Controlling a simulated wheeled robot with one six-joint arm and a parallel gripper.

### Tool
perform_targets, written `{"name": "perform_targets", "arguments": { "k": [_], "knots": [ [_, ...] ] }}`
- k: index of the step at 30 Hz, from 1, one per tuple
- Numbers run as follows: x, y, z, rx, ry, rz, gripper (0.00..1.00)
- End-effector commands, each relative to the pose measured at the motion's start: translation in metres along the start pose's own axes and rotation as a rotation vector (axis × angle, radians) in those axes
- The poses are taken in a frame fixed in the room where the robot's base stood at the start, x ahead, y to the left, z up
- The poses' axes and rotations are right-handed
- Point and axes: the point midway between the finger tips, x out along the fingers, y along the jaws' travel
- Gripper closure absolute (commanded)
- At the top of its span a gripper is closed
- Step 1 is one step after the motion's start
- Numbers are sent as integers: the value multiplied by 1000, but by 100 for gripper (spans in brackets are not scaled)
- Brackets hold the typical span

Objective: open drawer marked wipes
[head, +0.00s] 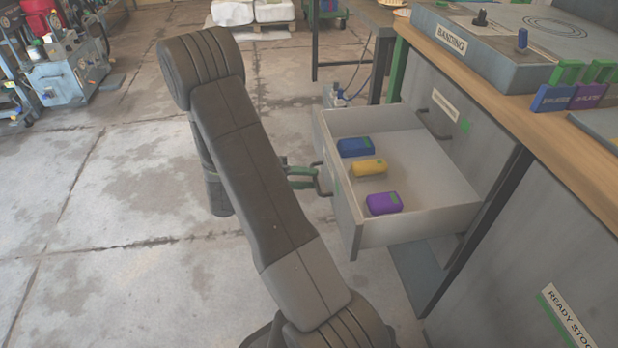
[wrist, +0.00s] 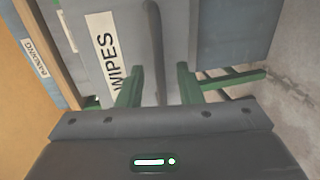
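A grey drawer (head: 352,225) stands pulled out of the cabinet under the bench. It holds a blue block (head: 355,147), a yellow block (head: 369,167) and a purple block (head: 384,203). In the wrist view its front carries a white WIPES label (wrist: 108,55). A dark bar handle (head: 322,181) is on the drawer front; it also shows in the wrist view (wrist: 154,45). My gripper (head: 303,178) is at this handle. In the wrist view its green fingers (wrist: 158,85) are apart, one on each side of the handle's line, with gaps showing. My arm hides part of the floor.
The cabinet has another handle (head: 434,126) and a label above the drawer. The wooden bench top (head: 500,108) carries a grey BANDING unit (head: 470,45) and coloured tags. A READY STOCK label (head: 568,318) is at lower right. Floor left of the drawer is clear.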

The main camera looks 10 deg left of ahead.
Motion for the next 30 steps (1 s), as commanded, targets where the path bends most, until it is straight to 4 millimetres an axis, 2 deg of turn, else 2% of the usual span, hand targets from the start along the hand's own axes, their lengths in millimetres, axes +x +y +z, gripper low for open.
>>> {"name": "perform_targets", "arguments": {
  "k": [9, 15, 21, 30],
  "knots": [
    [-71, 3, -1, 0, 7, -1, 68],
    [-108, 1, 0, 0, 4, -1, 68],
    [-126, 0, 0, 0, 2, 0, 68],
    [-128, 0, 0, -1, 1, 0, 68]
  ]
}}
